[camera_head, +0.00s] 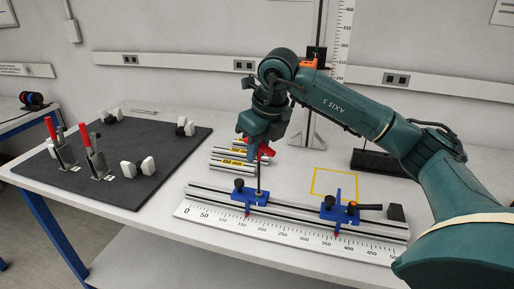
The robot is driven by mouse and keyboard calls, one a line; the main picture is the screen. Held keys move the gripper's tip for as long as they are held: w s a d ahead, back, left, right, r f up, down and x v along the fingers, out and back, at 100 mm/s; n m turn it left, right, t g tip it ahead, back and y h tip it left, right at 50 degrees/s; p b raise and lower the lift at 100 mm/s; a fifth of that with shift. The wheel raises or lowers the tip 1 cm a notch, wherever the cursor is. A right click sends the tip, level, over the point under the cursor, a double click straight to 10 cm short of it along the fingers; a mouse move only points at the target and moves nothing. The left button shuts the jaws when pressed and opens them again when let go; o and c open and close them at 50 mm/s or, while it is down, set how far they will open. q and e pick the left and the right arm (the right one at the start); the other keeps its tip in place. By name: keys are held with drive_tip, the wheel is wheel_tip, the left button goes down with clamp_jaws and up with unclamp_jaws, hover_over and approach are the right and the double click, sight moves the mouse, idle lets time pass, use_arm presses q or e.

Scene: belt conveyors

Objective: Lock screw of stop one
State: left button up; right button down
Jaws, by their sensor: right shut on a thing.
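Two blue stops sit on the metal rail with a ruler (290,235) along its front. The left stop (247,196) stands near the 150 mark and has a black knob. The right stop (340,212) has a black handle pointing right and a red pointer below. My right gripper (257,149) is above the left stop, shut on a tool with a red handle (266,150). The tool's thin dark shaft (259,177) points down and ends at the left stop. I cannot tell whether its tip sits in the screw. My left gripper is not in view.
Short rail pieces with yellow labels (231,163) lie behind the left stop. A yellow square outline (335,183) marks bare table behind the rail. A dark mat (150,188) with red-handled clamps (95,155) lies on the left. An upright scale (342,40) stands at the back.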

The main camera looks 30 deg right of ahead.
drive_tip(key=shift+m, duration=0.4)
drive_tip(key=shift+n, duration=0.5)
drive_tip(key=shift+r+p, duration=0.65)
drive_tip(key=shift+r, duration=0.25)
wheel_tip(320, 180, up, 5)
drive_tip(key=p, duration=0.4)
